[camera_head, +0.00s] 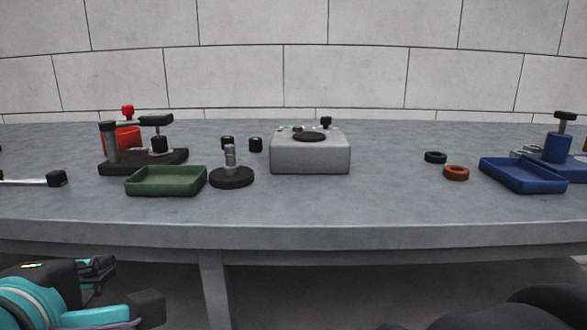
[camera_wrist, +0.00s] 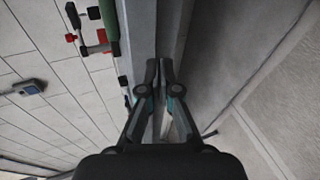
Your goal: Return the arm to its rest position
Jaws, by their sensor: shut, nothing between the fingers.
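My gripper (camera_wrist: 160,64) shows in the wrist view with its two dark fingers together and nothing between them. It is apart from the table, whose grey edge (camera_wrist: 170,25) runs behind the fingertips in that view. In the head view, teal and black parts of my arm show at the lower left, below the table's front edge. I cannot clearly make out the fingers there. Dark parts of my own body show at the lower right.
The grey table (camera_head: 400,205) holds a green tray (camera_head: 166,181), a dark round stand (camera_head: 232,178), a grey box (camera_head: 310,156), black and orange rings (camera_head: 456,173) and a blue tray (camera_head: 523,175). The table's front middle is clear. A tiled wall stands behind.

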